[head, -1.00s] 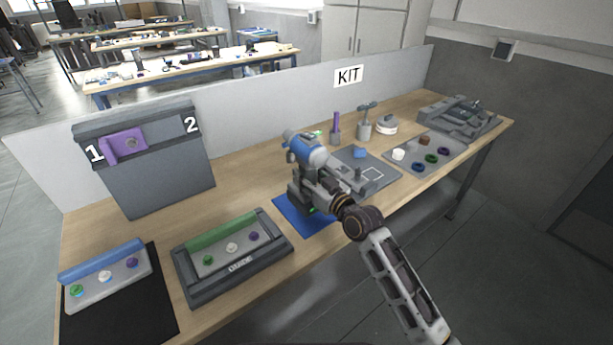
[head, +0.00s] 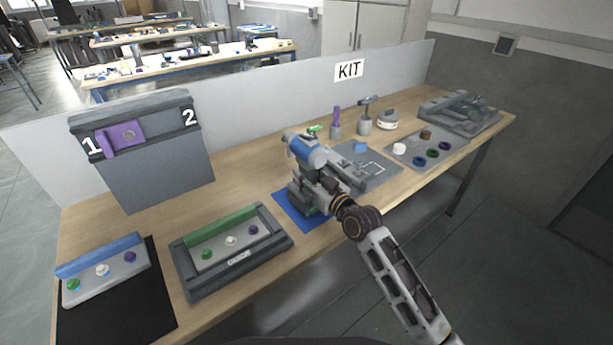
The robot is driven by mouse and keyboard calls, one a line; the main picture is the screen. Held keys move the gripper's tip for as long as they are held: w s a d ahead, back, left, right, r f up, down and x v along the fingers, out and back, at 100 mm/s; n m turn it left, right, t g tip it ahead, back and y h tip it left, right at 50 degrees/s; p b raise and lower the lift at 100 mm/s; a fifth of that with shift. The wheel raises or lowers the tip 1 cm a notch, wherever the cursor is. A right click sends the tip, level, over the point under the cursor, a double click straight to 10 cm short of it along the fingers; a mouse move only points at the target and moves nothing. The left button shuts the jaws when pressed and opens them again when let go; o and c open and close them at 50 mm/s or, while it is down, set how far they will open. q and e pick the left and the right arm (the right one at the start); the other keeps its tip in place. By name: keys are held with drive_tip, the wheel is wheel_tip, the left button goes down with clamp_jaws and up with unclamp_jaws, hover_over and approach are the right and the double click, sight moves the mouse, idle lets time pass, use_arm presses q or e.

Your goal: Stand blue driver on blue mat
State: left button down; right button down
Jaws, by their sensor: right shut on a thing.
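The blue driver (head: 309,153) has a blue band around a grey body. It is held in my right gripper (head: 318,178), which is shut on it above the blue mat. The driver lies tilted, not upright, its length running from upper left to lower right. The blue mat (head: 284,205) lies flat on the bench below; its right part is hidden by my gripper and wrist. Whether the driver's lower end touches anything cannot be told. My left gripper is not in view.
A grey guide tray (head: 180,262) with a green bar stands left of the mat. A grey board (head: 385,178) with a blue block lies to the right. Upright tools (head: 336,130) stand behind. A panel marked 1 and 2 (head: 150,175) stands at left.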

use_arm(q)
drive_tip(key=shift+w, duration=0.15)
use_arm(e)
drive_tip(key=shift+r, duration=0.2)
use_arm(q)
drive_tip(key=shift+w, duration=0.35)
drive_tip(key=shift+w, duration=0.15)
use_arm(e)
drive_tip(key=shift+f, duration=0.1)
drive_tip(key=shift+f, duration=0.2)
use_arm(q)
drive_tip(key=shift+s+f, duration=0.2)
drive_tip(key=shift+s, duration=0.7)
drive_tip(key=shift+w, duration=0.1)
